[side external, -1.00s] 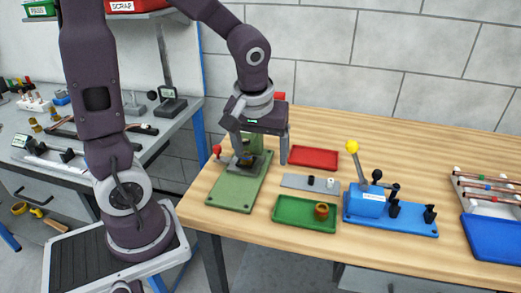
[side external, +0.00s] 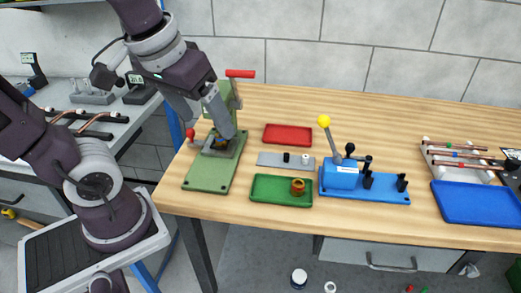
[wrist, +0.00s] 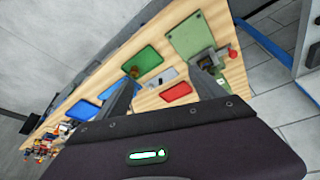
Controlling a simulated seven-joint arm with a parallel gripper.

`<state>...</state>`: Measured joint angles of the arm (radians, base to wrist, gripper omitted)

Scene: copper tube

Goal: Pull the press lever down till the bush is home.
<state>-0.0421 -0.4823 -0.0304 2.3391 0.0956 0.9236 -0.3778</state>
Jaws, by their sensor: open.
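The green press stands at the left of the bench, its base plate (side external: 208,174) flat on the wood. Its red lever grip (side external: 240,74) is up at the top of the column, to the right of my gripper. My gripper (side external: 210,128) is open and tilted, its fingers pointing down beside the press column, apart from the red grip. A small brassy piece (side external: 221,143) shows low on the press, partly hidden by a finger; I cannot tell how far the bush is seated. In the wrist view the fingers (wrist: 162,92) are spread, with the press base (wrist: 190,40) beyond them.
A red tray (side external: 288,134), a grey plate (side external: 272,160) and a green tray (side external: 265,190) holding a brown-gold ring (side external: 298,186) lie right of the press. Farther right are a blue fixture (side external: 385,196) with a yellow-knobbed lever and a blue tray (side external: 478,205).

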